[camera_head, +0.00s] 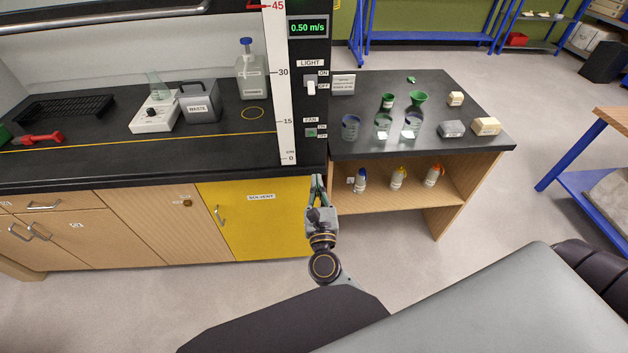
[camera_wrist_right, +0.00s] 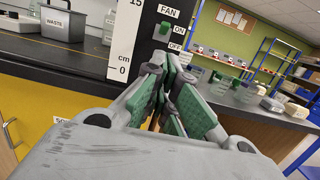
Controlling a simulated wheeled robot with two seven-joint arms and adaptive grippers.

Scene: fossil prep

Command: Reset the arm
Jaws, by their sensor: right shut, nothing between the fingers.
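My right gripper (camera_head: 318,183) is shut and empty. In the head view it points away from me, in front of the black control post (camera_head: 309,100) between the fume hood and the side bench. In the right wrist view its green-padded fingers (camera_wrist_right: 168,95) meet just below the FAN switch (camera_wrist_right: 164,29). The fingers look apart from the post, though the exact gap is hard to tell. The LIGHT switch (camera_head: 310,88) is higher on the post. My left gripper is not in view.
The hood bench (camera_head: 215,150) holds a waste bin (camera_head: 200,101), a hotplate stirrer (camera_head: 155,112) and a bottle (camera_head: 251,77). The side bench (camera_head: 462,95) carries glassware and stones, with bottles on its shelf. Below is a yellow solvent cabinet (camera_head: 250,225). Open floor (camera_head: 500,210) lies right.

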